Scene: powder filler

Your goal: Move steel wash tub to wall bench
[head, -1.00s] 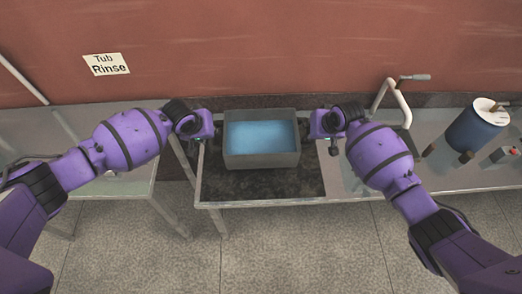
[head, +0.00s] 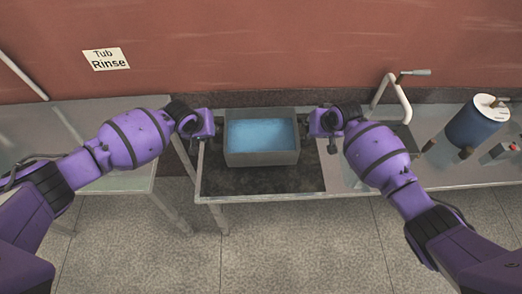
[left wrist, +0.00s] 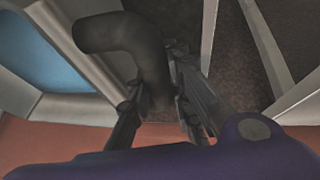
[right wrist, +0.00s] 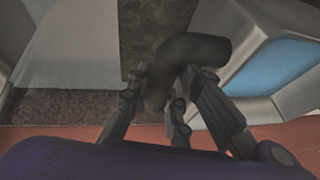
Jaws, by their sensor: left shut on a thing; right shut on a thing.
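The steel wash tub (head: 262,158) is a grey rectangular tub with blue liquid inside, level, over the dark section of the bench in the head view. I cannot tell whether it touches the surface. My left gripper (head: 217,125) is at its left side, shut on a dark curved handle (left wrist: 150,60) in the left wrist view. My right gripper (head: 312,126) is at its right side, shut on the other dark handle (right wrist: 185,60) in the right wrist view. The tub wall also shows in both wrist views.
A glass-topped table (head: 100,120) stands at the left, beneath a "Tub Rinse" sign (head: 106,59) on the red wall.

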